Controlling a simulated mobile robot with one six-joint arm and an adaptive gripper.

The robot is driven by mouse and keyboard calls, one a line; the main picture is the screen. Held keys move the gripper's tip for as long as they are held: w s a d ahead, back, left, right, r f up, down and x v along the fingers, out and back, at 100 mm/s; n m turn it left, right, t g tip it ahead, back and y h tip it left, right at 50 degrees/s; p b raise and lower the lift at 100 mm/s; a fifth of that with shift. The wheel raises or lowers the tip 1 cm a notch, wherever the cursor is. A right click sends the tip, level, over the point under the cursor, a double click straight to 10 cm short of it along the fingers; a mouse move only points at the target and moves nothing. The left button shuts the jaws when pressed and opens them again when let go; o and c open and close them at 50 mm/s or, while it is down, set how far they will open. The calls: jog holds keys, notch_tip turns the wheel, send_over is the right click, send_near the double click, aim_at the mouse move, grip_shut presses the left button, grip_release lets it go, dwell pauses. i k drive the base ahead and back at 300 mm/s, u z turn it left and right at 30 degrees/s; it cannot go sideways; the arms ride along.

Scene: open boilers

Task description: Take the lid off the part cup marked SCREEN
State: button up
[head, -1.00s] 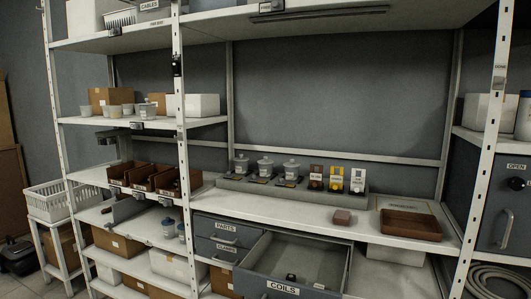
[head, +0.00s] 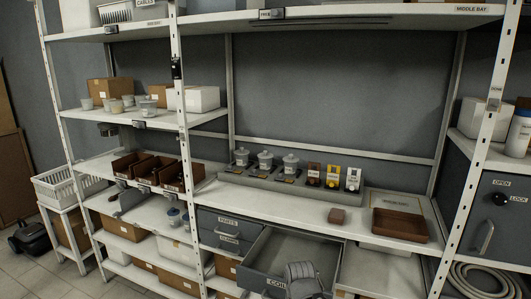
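Three grey lidded cups stand in a row on a long grey rack on the middle-bay shelf: a left cup (head: 242,157), a middle cup (head: 265,161) and a right cup (head: 290,165). Each lid has a small knob and is on its cup. Small dark labels lie in front of the cups, too small to read, so I cannot tell which is marked SCREEN. A grey ribbed part, apparently of my arm, shows at the bottom edge over the open drawer, well below and in front of the cups. No gripper fingers show.
Brown, yellow and white tagged units (head: 333,176) stand right of the cups. The COILS drawer (head: 262,257) is pulled open below. The shelf front before the cups is clear.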

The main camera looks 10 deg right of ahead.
aim_at(264, 155)
jog(key=k, duration=0.65)
jog(key=u, duration=0.4)
jog(key=i, duration=0.9)
jog(key=u, duration=0.5)
jog(key=i, duration=1.35)
jog(key=z, duration=0.7)
